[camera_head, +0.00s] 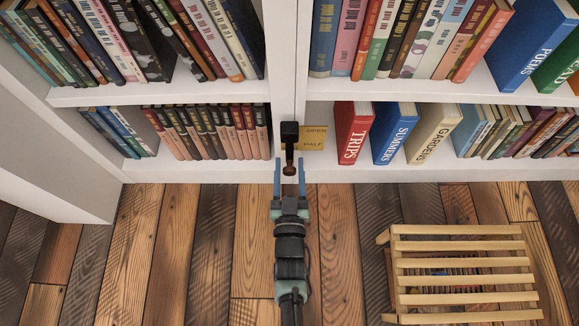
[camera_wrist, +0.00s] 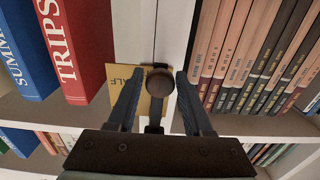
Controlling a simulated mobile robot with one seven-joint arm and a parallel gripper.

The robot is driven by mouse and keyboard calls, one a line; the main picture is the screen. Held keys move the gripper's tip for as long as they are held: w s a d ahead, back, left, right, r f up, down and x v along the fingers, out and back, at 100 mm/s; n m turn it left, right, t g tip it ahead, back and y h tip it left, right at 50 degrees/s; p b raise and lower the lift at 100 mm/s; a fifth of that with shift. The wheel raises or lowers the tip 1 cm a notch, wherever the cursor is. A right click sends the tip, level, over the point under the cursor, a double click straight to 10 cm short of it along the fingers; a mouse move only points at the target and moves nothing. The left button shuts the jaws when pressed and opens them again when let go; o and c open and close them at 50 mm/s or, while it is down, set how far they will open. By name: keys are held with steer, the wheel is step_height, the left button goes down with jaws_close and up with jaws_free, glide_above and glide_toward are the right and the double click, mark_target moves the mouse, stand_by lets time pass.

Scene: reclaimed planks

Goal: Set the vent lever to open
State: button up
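The vent lever (camera_head: 289,158) is a dark handle hanging from a black block on the white shelf upright. It points down toward me and its round knob (camera_wrist: 160,82) faces the wrist camera. In the wrist view the fingers (camera_wrist: 160,105) stand left and right of the knob, with visible gaps; I see no contact.
Shelves of books fill both sides of the upright, with a red TRIPS book (camera_head: 353,132) close on the right and a row of thin books (camera_head: 220,132) on the left. A slatted wooden crate (camera_head: 462,258) stands on the plank floor at right. The floor at left is clear.

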jaws_close()
steer(key=shift+f, duration=0.1)
stand_by(1.0)
